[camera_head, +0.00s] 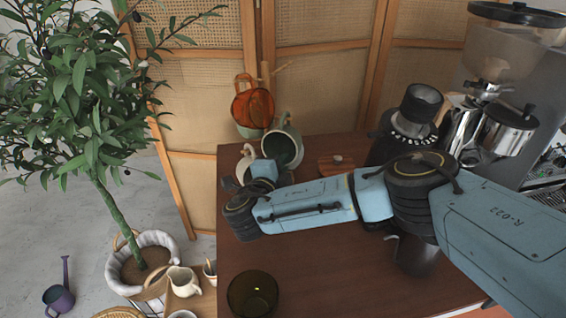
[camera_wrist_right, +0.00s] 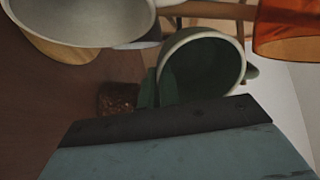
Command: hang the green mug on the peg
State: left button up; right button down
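The green mug (camera_head: 284,148) is at the table's back left, its dark green opening facing the head camera. It also shows in the right wrist view (camera_wrist_right: 207,68), close beyond the gripper body. My right gripper (camera_head: 262,172) is in front of and to the left of the mug. Its fingertips are mostly hidden, and I cannot tell whether they grip the mug. The wooden peg stand (camera_head: 265,75) rises behind the mugs, and its pegs are largely hidden. My left gripper is not in view.
An orange mug (camera_head: 253,107) is high beside the stand. A pale mug (camera_head: 244,163) is left of the green one. The table's front middle is clear.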

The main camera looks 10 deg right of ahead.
jog(key=c, duration=1.6)
grip_release()
jog(key=shift+o, duration=0.2)
jog(key=p+v, duration=0.8)
jog(key=v, duration=0.5)
jog(key=shift+s, duration=0.2)
